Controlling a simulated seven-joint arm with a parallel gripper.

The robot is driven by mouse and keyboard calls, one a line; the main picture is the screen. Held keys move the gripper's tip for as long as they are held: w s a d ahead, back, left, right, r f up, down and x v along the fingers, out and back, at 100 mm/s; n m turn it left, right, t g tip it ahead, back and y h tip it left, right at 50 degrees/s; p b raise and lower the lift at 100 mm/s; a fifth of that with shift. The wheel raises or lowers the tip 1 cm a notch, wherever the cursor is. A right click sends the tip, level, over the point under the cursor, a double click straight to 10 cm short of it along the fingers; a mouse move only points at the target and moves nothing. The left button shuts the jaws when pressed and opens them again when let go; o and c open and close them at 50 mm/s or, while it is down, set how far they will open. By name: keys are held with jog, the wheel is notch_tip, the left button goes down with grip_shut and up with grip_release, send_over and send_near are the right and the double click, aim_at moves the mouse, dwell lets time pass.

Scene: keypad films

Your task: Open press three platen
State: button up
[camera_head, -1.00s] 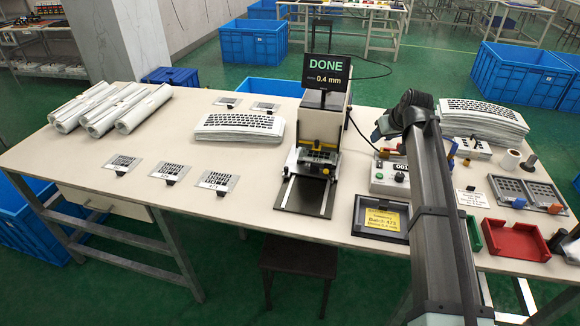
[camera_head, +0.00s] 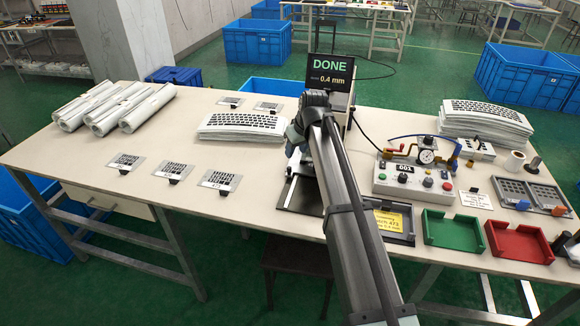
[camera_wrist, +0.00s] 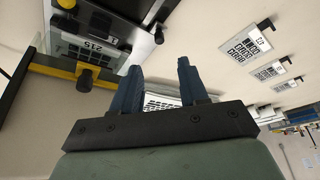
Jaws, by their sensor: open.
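The press stands at the table's middle, with its screen (camera_head: 330,76) reading DONE and 0.4 mm. Its dark base plate (camera_head: 291,194) shows beside my arm; my arm hides most of the platen and front in the head view. In the wrist view a yellow-and-black bar (camera_wrist: 52,68) with a black knob (camera_wrist: 84,79) and a plate marked 215 (camera_wrist: 82,48) lie left of my fingers. My gripper (camera_wrist: 158,68) is open and empty, its two blue fingers apart from the knob. In the head view its fingertips are hard to make out.
Three stencil plates (camera_head: 173,170) and a stack of keypad films (camera_head: 240,127) lie left of the press. A control box (camera_head: 411,178), green tray (camera_head: 454,230) and red tray (camera_head: 518,241) stand to the right.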

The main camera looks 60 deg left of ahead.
aim_at(289, 168)
jog(key=x, duration=1.1)
jog(key=shift+c, duration=0.3)
grip_shut()
